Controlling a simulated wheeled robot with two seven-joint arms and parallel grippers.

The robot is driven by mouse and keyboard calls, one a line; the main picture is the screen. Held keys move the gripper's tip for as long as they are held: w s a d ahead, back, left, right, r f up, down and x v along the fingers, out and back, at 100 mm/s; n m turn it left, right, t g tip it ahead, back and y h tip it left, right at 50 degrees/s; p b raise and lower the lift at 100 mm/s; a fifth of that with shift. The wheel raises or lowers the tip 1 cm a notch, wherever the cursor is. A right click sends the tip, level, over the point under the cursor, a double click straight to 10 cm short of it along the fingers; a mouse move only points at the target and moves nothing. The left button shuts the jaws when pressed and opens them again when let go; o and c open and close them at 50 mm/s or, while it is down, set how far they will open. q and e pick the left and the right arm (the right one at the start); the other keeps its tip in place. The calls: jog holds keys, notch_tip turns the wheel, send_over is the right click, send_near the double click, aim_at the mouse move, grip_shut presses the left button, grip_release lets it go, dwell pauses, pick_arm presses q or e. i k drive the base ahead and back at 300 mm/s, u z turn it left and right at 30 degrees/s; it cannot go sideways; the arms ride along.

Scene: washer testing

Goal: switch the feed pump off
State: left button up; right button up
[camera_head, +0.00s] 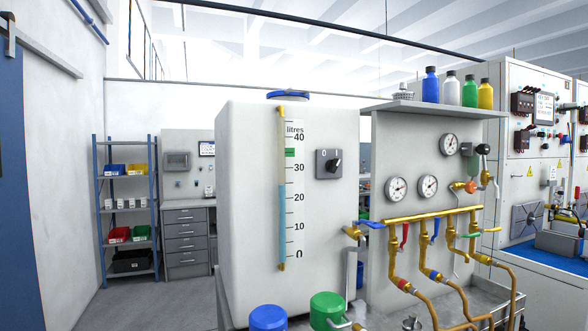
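A dark grey rotary switch (329,163) is mounted on the upper right of the front face of a large white tank (245,200). It is marked 0 on the left and 1 on the right. Its black knob (336,165) seems to point up and to the right, towards the 1. Nothing covers the switch. Neither of my grippers is in view.
The tank's sight gauge (282,210) shows blue to between 20 and 30 litres, below a green mark. Blue (268,318) and green (328,308) caps stand low in front. Brass pipework (430,214) with coloured valve levers and gauges is at the right.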

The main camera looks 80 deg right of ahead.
aim_at(332, 167)
jog(key=i, duration=1.2)
jog(key=z, duration=1.7)
